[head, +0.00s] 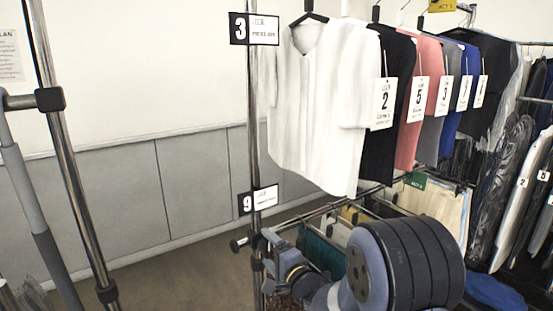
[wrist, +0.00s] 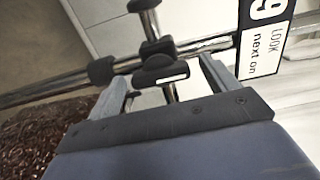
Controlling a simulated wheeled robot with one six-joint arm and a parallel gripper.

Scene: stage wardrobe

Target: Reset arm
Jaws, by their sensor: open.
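My gripper (wrist: 165,80) shows in the wrist view with its two grey fingers spread apart, open and with nothing held. Between and just past the fingers is a dark clamp joint (wrist: 160,70) on the chrome rails; I cannot tell whether a finger touches it. In the head view my arm reaches from the lower right toward the front post (head: 254,130) of the garment rack, its end close to the lower rail joint. My arm hides part of the lower rail and the clothes there.
A white top (head: 318,105) hangs nearest on the upper rail, with several numbered garments behind it. A sign marked 9 (head: 258,200) is on the post, beside my gripper in the wrist view (wrist: 264,35). Another rack post (head: 70,160) stands left. Floor between is clear.

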